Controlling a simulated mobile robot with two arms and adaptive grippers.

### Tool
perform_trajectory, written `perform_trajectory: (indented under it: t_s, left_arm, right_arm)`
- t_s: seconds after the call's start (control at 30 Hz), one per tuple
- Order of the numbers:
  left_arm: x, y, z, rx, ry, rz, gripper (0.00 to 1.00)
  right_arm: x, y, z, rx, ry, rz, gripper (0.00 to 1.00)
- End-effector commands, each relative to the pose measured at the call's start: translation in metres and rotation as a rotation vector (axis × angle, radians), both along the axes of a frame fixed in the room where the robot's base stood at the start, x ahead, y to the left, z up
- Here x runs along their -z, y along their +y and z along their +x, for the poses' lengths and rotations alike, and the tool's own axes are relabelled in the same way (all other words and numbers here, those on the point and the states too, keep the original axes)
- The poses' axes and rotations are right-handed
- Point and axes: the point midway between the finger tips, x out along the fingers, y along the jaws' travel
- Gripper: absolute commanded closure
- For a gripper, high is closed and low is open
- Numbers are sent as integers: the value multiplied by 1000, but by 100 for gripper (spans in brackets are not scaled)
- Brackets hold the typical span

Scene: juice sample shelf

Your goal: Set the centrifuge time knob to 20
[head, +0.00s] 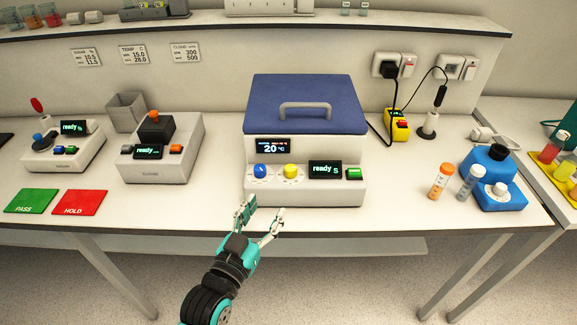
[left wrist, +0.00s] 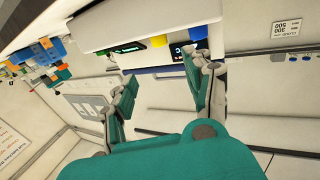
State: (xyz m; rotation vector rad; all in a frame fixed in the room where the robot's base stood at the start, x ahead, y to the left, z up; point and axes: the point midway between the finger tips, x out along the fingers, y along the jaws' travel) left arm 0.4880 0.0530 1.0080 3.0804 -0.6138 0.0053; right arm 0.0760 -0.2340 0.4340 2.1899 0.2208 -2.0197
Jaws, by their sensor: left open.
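The centrifuge (head: 305,185) is a white box with a shut blue lid (head: 305,95) in the middle of the bench. Its front has a blue knob (head: 260,172) and a yellow knob (head: 291,171). Their labels are too small to read, so I cannot tell which sets time. The upper display (head: 273,146) shows 20 °C; the lower display (head: 325,170) reads "ready". My left gripper (head: 263,213) is open and empty, in front of and below the knobs, apart from them.
A green button (head: 353,173) sits right of the lower display. A grey-white device (head: 162,158) and green and red pads (head: 80,202) lie to the left. Two capped tubes (head: 440,182) and a blue device (head: 507,195) stand right. Bench between is clear.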

Motion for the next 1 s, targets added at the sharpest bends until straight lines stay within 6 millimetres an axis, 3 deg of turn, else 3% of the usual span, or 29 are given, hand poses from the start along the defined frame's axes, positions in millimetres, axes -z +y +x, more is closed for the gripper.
perform_trajectory:
  t_s: [0.2,0.5,0.7,1.0]
  left_arm:
    - [-3,-20,47,0,-2,-1,47]
    - [-2,-43,102,0,1,1,47]
    - [-1,-50,122,-1,1,1,47]
    - [0,-52,127,-1,1,1,47]
  right_arm:
    - [-11,-1,2,0,-2,-2,100]
    - [-20,-2,10,-1,-16,-1,100]
    - [-22,-2,10,-1,-16,-1,100]
    - [-22,-1,10,-2,-16,-1,100]
